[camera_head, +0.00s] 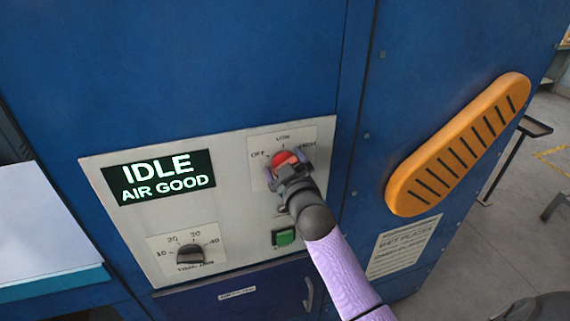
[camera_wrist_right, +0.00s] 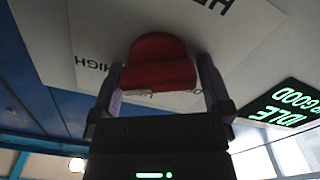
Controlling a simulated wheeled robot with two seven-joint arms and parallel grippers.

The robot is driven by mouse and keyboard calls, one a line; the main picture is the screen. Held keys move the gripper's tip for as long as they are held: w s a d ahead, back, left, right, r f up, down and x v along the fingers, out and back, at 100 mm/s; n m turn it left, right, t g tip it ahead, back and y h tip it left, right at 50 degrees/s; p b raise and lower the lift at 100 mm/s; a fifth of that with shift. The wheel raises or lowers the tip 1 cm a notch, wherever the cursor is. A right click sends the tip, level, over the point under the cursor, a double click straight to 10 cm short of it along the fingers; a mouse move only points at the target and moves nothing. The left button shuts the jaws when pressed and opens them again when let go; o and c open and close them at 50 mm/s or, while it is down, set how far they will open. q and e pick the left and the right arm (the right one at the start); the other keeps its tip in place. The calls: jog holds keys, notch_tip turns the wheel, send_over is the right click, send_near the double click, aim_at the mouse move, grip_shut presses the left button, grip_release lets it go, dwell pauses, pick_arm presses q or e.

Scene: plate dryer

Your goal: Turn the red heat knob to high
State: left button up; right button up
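The red heat knob (camera_head: 284,159) is on a white dial plate (camera_head: 255,146) marked OFF, LOW and HIGH, at the upper right of the control panel. My right gripper (camera_head: 285,167) is at the knob, and its arm and palm cover the knob's lower part. In the right wrist view the knob (camera_wrist_right: 160,66) lies between the two fingers of the right gripper (camera_wrist_right: 160,82). The fingers stand wide apart on either side, with a thin gap seeming to show at the right. A small pale mark shows on the knob's near edge; its setting is hard to read. My left gripper is not in view.
The display (camera_head: 160,176) reads IDLE, AIR GOOD. A dark timer knob (camera_head: 190,253) is at the lower left, and a green button (camera_head: 284,237) is close to my right forearm. An orange slotted handle (camera_head: 458,145) sticks out at right. A drawer handle (camera_head: 308,294) is below.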

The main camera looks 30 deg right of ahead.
jog(key=v, duration=1)
jog(key=shift+w, duration=0.1)
